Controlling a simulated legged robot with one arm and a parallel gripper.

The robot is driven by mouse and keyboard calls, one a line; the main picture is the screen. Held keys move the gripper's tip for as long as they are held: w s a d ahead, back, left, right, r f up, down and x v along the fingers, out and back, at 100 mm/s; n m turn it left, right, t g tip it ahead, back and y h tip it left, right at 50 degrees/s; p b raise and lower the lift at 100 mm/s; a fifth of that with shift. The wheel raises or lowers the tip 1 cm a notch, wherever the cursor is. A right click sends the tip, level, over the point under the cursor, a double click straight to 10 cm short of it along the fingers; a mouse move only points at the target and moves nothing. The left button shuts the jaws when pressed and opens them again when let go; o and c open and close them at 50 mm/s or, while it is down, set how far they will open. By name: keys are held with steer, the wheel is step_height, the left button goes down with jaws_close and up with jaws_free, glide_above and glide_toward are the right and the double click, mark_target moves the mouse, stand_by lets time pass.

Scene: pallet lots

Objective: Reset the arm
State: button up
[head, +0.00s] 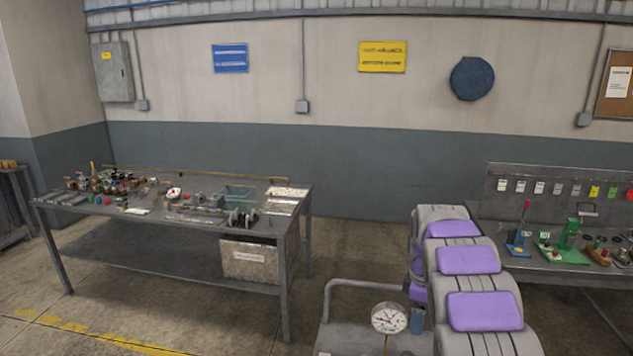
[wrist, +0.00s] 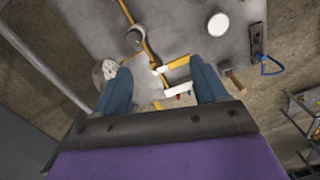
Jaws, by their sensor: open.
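My gripper (wrist: 162,82) shows in the wrist view as two blue fingers spread well apart, open. No held object shows between them; a grey panel with yellow piping (wrist: 150,48) lies beyond. My arm (head: 470,270), grey with purple pads, rises from the bottom right of the head view and bends over at the top. A blue part, likely a finger of my gripper, hangs beside a pressure gauge (head: 389,318) there; most of the gripper is hidden behind my arm.
A grey cart with a bent rail (head: 362,284) stands close in front. A workbench (head: 140,225) covered with small parts is at left, with a labelled box (head: 249,259) under its top. Another bench (head: 560,268) with coloured fixtures is at right.

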steer(key=s+a+r+m, duration=0.2)
steer(key=s+r, duration=0.1)
steer(key=s, duration=0.3)
steer(key=s+a+r+m, duration=0.2)
steer(key=s+r, duration=0.1)
steer(key=s, duration=0.2)
steer(key=s+a+m, duration=0.2)
steer(key=s+m, duration=0.1)
steer(key=s, duration=0.8)
steer(key=s+a+f+m+g, duration=0.1)
steer(key=s+a+m, duration=0.2)
steer(key=s, duration=0.8)
steer(key=s+a+f+m, duration=0.1)
steer(key=s+a+m, duration=0.1)
steer(key=s, duration=0.9)
steer(key=shift+s+a+f+m, duration=0.2)
steer(key=shift+s+a+m, duration=0.15)
steer(key=shift+a+m, duration=0.05)
stand_by(2.0)
